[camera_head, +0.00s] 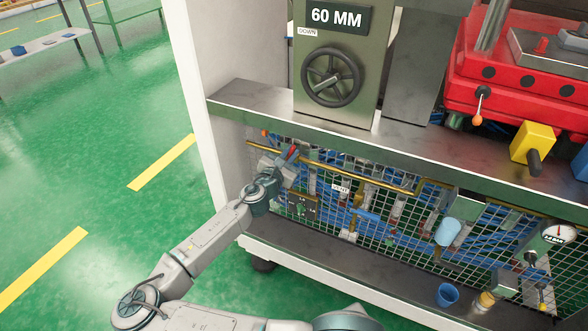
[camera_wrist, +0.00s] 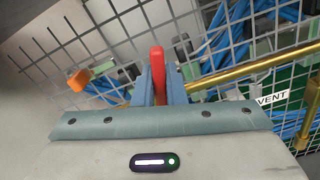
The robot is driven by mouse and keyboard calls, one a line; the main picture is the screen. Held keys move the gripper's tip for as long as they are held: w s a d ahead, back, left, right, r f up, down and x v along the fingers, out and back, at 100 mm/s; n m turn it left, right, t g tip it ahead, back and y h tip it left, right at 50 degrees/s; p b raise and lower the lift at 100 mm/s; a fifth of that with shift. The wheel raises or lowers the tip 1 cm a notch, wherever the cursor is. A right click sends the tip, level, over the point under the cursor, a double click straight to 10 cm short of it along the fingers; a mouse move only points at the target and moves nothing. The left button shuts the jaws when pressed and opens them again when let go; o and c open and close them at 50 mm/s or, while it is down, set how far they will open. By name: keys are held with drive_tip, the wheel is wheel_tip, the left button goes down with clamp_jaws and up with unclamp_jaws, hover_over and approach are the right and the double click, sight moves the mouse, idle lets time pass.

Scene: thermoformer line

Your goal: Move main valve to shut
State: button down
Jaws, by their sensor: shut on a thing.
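A red lever handle (camera_wrist: 157,65), which looks like the main valve's handle, stands between my two fingers in the wrist view. My gripper (camera_wrist: 158,88) is shut on it. In the head view my gripper (camera_head: 285,165) reaches the upper left of the pipework, and a bit of the red handle (camera_head: 294,151) shows at its fingertips. A brass pipe (camera_wrist: 250,68) runs right from just beside the fingers. The valve body is hidden behind my gripper, and no label for this valve is readable.
A wire grid (camera_head: 400,235) with blue hoses lies behind the pipe. A VENT label (camera_wrist: 272,98) is right of my gripper. A small orange part (camera_wrist: 78,80) is to the left. A steel shelf (camera_head: 240,98) overhangs above. The green floor at left is open.

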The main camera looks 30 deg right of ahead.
drive_tip(key=shift+w+a+r+n+p, duration=0.2)
drive_tip(key=shift+n+p, duration=0.3)
drive_tip(key=shift+w+a+n+p, duration=0.3)
drive_tip(key=shift+w+n+p, duration=0.1)
drive_tip(key=shift+n+p, duration=0.4)
drive_tip(key=shift+f, duration=0.1)
drive_tip(key=c, duration=1.4)
unclamp_jaws()
drive_tip(key=shift+b, duration=0.3)
drive_tip(key=v, duration=1.4)
drive_tip(key=shift+p, duration=0.35)
drive_tip(key=shift+d, duration=0.2)
